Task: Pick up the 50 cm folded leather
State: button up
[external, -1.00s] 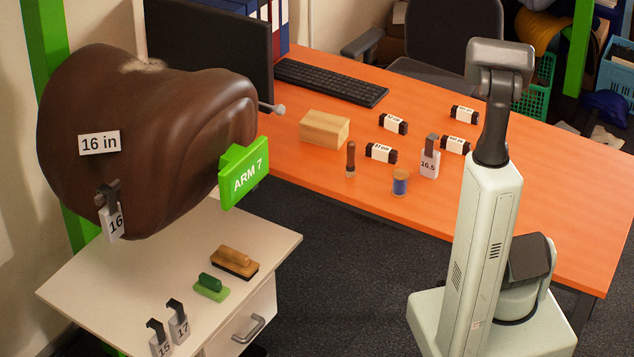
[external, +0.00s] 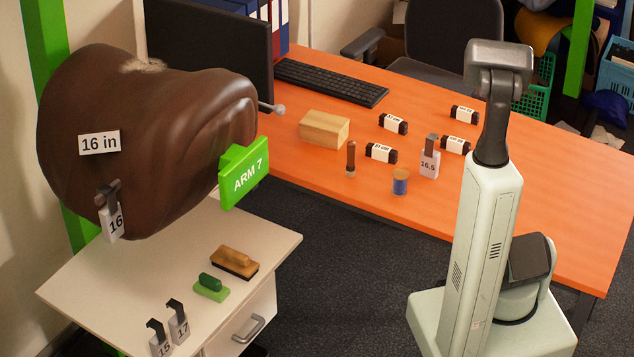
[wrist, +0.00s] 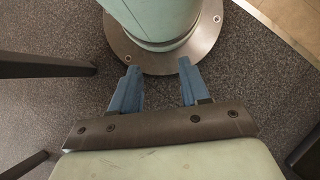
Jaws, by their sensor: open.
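Several small dark folded leathers with white labels lie on the orange desk: one at the back left (external: 393,124), one at the back right (external: 464,114), one at the front left (external: 381,153) and one at the front right (external: 455,145). Their lengths are too small to read surely, so I cannot tell which is the 50 cm one. My gripper (wrist: 158,67) is open and empty in the wrist view, its two blue fingers apart above the dark floor and my round base. It cannot be made out in the external view. No leather shows in the wrist view.
Around the leathers stand a 16.5 tag (external: 429,163), a blue thread spool (external: 400,182), a wooden-handled tool (external: 351,159) and a wooden block (external: 325,129). A keyboard (external: 330,82) lies behind. The brown saddle (external: 150,120) is at the left. The desk's right part is clear.

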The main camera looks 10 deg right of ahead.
jog(key=shift+o, duration=1.2)
